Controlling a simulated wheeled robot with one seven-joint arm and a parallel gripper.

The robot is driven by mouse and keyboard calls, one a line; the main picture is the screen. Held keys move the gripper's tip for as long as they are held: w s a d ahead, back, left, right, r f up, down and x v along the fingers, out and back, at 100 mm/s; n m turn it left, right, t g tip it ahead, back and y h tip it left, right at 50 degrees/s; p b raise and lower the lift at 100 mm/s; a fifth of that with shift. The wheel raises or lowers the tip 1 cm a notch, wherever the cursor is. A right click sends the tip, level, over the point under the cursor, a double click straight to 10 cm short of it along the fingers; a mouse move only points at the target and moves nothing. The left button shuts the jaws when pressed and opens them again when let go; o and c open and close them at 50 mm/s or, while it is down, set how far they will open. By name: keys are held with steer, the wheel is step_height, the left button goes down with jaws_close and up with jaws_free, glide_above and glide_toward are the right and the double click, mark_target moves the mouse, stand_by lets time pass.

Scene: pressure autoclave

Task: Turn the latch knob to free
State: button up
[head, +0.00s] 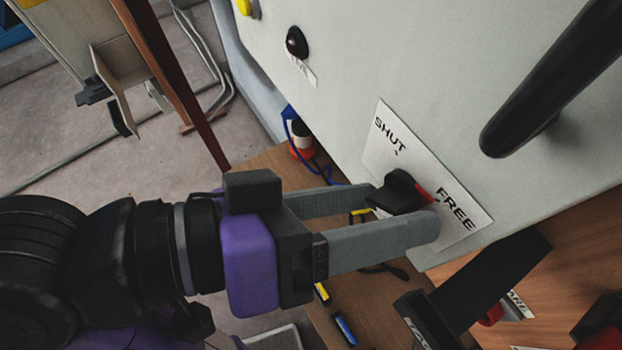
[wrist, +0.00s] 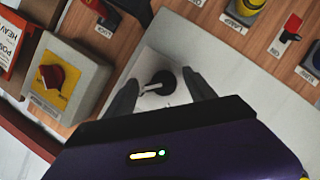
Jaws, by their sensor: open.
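The latch knob (head: 402,190) is black with a red mark on its right side, on a white label plate (head: 381,152) on the pale panel. The plate reads SHUT at upper left and FREE at lower right, and the red mark lies near FREE. My gripper (head: 404,210) is open, with its grey fingers on either side of the knob. In the wrist view the knob (wrist: 161,81) sits between the two fingertips (wrist: 161,88), with a visible gap on each side. I cannot tell whether either finger touches it. The near finger hides part of the plate's lower edge.
A thick black handle (head: 552,80) stands out from the panel at upper right. A round black knob (head: 296,42) is at upper left. In the wrist view a red knob on a yellow plate (wrist: 52,76) is at left, and a red switch (wrist: 290,27) is at upper right.

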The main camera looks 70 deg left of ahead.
steer(key=v, duration=0.7)
steer(key=shift+s, duration=0.35)
steer(key=shift+r, duration=0.1)
stand_by(0.5)
